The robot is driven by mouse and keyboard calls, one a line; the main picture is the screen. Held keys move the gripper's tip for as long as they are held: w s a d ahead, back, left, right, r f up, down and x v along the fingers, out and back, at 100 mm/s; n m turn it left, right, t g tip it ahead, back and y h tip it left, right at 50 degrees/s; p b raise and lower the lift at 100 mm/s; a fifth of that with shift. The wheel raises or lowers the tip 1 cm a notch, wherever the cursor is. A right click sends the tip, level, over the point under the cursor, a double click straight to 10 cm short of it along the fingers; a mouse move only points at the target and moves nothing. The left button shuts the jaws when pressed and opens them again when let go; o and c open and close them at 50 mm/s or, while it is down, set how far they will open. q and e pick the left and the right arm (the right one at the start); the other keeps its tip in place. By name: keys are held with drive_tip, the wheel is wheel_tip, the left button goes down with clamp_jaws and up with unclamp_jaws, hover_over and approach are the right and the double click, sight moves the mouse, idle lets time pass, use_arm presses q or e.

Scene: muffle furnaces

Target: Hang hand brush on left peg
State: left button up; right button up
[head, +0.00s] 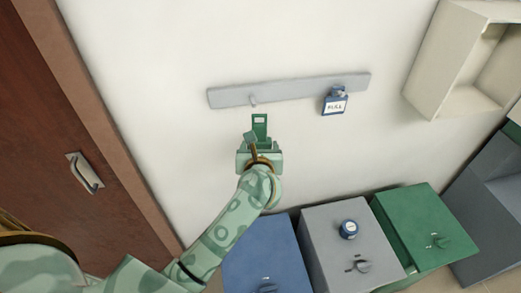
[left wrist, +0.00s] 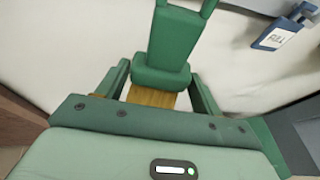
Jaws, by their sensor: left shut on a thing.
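A pale grey rail (head: 300,89) is fixed to the wall. Its left peg (head: 254,99) is bare. A blue tag marked "FULL" (head: 335,103) hangs at the rail's right part, and it also shows in the left wrist view (left wrist: 277,36). My left gripper (head: 259,155) is shut on the green hand brush (head: 260,122), just below the left peg. The brush's slotted end points up toward the rail, apart from the peg in the picture. In the left wrist view the brush (left wrist: 178,40) rises between the fingers (left wrist: 160,80). My right gripper is not in view.
A brown door (head: 50,120) with a metal handle is at the left. A cream open shelf (head: 440,70) is at upper right. The wall around the left peg is clear.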

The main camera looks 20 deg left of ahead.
use_arm(q)
drive_tip(key=shift+w+a, duration=0.6)
drive_tip(key=shift+w, duration=0.2)
drive_tip(key=w+a+b, duration=0.3)
drive_tip(key=w+a, duration=0.1)
drive_tip(key=w, duration=0.1)
drive_tip(key=shift+w+a+f, duration=0.15)
drive_tip(key=shift+w+f, duration=0.15)
drive_tip(key=shift+f, duration=0.1)
idle(0.5)
drive_tip(key=o, duration=1.1)
